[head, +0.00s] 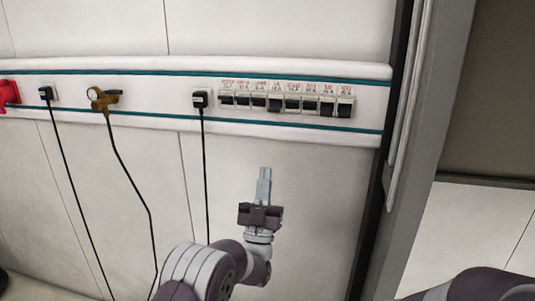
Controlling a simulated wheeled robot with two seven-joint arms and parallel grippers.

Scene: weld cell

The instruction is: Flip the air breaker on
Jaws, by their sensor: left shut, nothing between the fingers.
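A row of several breakers (292,103) with black switches sits in the wall rail, right of centre in the head view. Small labels are above them, too small to read, so I cannot tell which is the air breaker. The black switches do not all sit at the same height. My left gripper (264,172) is below the row, apart from it, with its fingers pointing up. It is shut and empty. Part of my right arm shows at the bottom right; its gripper is out of view.
The rail (160,91) carries a black plug (200,100) just left of the breakers, a brass fitting (98,98) with a hose, another black plug (46,93) and a red socket (8,93). Cables hang down the wall. A dark door frame (384,150) stands right of the rail.

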